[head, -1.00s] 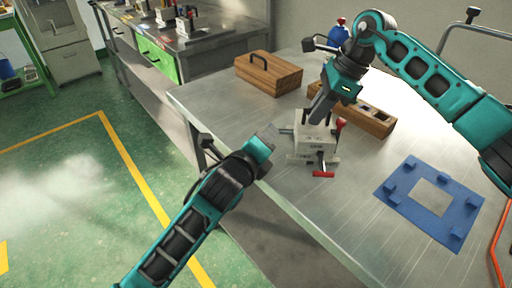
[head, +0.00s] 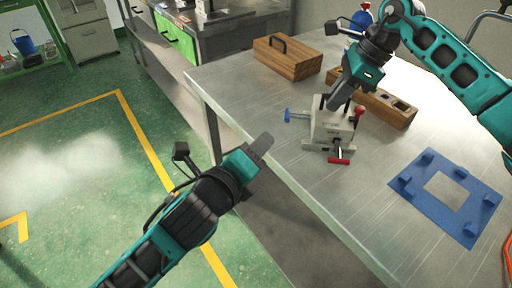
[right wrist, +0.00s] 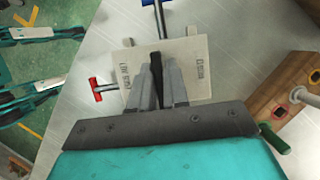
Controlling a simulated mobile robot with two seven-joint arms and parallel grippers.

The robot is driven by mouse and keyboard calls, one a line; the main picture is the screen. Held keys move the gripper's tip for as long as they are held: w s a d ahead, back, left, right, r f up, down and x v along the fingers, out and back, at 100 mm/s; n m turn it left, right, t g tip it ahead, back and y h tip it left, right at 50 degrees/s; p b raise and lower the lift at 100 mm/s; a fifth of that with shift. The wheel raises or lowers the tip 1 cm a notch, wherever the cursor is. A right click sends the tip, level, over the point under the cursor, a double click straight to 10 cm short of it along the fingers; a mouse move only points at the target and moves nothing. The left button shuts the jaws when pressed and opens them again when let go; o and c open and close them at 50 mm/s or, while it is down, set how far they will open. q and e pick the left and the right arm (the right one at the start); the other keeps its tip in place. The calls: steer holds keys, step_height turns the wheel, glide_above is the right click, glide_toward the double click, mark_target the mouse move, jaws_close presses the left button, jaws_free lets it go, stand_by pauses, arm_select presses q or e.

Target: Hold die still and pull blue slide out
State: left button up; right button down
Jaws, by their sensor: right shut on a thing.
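The pale block-shaped die (head: 331,124) stands on the metal table. It also shows in the right wrist view (right wrist: 192,62). My right gripper (head: 334,104) reaches down onto its top and is shut on the dark handle there (right wrist: 156,68). The blue slide (head: 289,115) sticks out from the die's left side, its blue crossbar clear of the body; it shows at the top of the right wrist view (right wrist: 152,3). A red-handled slide (head: 338,160) sticks out at the front. My left gripper (head: 262,143) is apart from the die, off the table's near edge; its finger opening is unclear.
A wooden box with a black handle (head: 288,60) and a wooden block with holes (head: 392,106) stand behind the die. A blue plate with a square opening (head: 445,197) lies at the right. The table's left front edge runs between my left gripper and the die.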

steer(key=shift+d, duration=0.1)
steer(key=c, duration=1)
jaws_free()
steer(key=shift+c, duration=0.2)
